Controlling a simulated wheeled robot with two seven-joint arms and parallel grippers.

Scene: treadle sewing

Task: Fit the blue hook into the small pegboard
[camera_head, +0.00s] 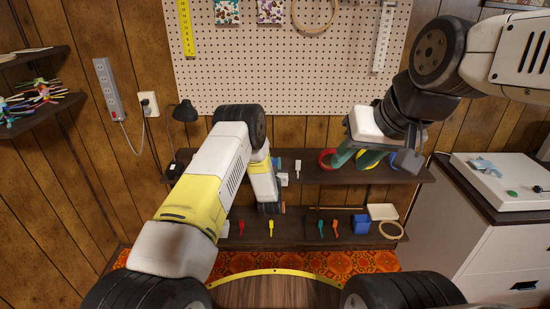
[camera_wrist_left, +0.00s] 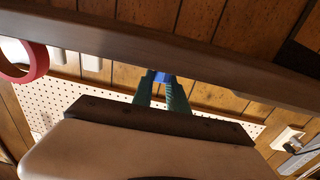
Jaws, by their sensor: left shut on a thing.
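My left gripper (camera_wrist_left: 162,92) shows in the left wrist view with its two green fingers shut on a small blue piece, the blue hook (camera_wrist_left: 162,77). Only a little of the hook shows between the fingertips, close to a dark shelf edge in that view. In the head view my left forearm hides the left fingers and the hook. My right gripper (camera_head: 358,155) is in front of the upper shelf at the right, its green fingers apart, with nothing seen held. A large white pegboard (camera_head: 270,75) hangs on the wall. I cannot pick out a separate small pegboard.
The upper shelf (camera_head: 310,172) holds tape rings, including a red one (camera_head: 326,158). The lower shelf (camera_head: 300,240) holds several small coloured tools, a blue box (camera_head: 361,224) and a wooden hoop (camera_head: 391,231).

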